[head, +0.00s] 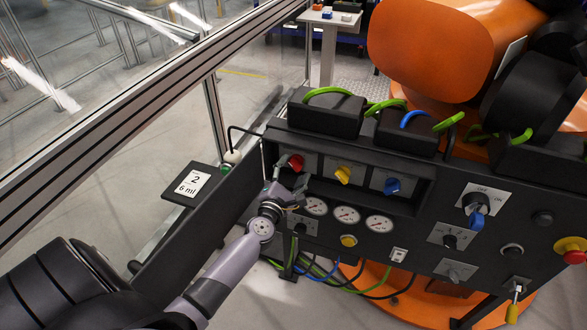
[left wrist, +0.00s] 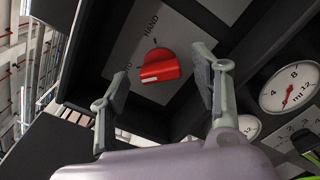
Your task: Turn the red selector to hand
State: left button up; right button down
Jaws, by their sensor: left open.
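The red selector (head: 294,162) is at the left end of the recessed row on the dark panel. In the left wrist view the red selector (left wrist: 160,66) is a knob on a grey plate. The word HAND (left wrist: 151,24) is printed above it. Another label, ending in "TO", is partly hidden at its left. A white mark on the knob's left end faces that label's side, not HAND. My left gripper (head: 287,181) is open in front of the selector. In the wrist view its fingers stand on either side of the knob, apparently apart from it. My right gripper is not in view.
A yellow selector (head: 343,174) and a blue selector (head: 392,186) sit to the right in the same recess. Gauges (head: 347,215) lie below. A dark side wall (head: 205,220) flanks the recess at left. Cables loop above, near an orange machine (head: 430,45).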

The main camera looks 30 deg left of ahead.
pick_arm(q)
jog(key=shift+w+a, duration=0.15)
jog(key=shift+w, duration=0.4)
jog(key=c, duration=1.2)
jog(key=shift+o, duration=0.2)
